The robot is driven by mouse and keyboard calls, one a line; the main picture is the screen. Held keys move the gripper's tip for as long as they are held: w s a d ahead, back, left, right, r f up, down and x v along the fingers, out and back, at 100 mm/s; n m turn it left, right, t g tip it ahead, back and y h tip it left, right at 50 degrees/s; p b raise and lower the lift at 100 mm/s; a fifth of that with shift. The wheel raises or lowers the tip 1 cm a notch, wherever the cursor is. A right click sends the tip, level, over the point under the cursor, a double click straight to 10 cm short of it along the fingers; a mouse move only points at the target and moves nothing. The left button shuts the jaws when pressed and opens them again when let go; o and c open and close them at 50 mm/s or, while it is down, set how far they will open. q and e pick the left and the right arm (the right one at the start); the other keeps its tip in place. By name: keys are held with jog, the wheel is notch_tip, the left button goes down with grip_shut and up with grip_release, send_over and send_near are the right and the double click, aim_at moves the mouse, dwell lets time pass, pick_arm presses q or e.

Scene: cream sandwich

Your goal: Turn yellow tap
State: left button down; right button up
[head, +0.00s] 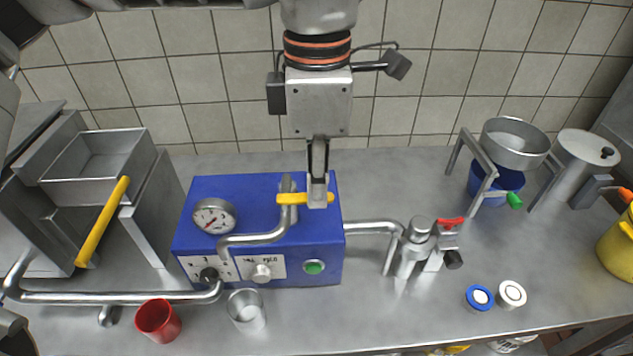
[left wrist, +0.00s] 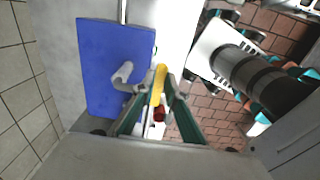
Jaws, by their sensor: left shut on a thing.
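The yellow tap (head: 287,198) is a short yellow handle on top of a metal pipe, above the blue box (head: 258,190). It lies roughly crosswise in the head view. My left gripper (head: 318,197) comes down from above and is shut on the handle, toward its right end. The fingers hide part of the handle. In the left wrist view the yellow tap (left wrist: 160,77) shows between the green-sided fingers, beside the blue box (left wrist: 108,60). My right gripper is not in view.
A gauge (head: 214,216) and a green button (head: 313,267) are on the blue box. A red cup (head: 158,321) and a clear glass (head: 246,310) stand in front. A metal hopper (head: 100,165) with a yellow bar (head: 103,222) is left. A metal valve (head: 418,240) stands right.

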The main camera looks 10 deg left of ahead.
pick_arm(q)
jog(key=shift+w+r, duration=0.1)
dwell(0.4)
jog(key=c, duration=2)
grip_release()
jog(key=shift+c, duration=0.2)
notch_tip(320, 180, up, 12)
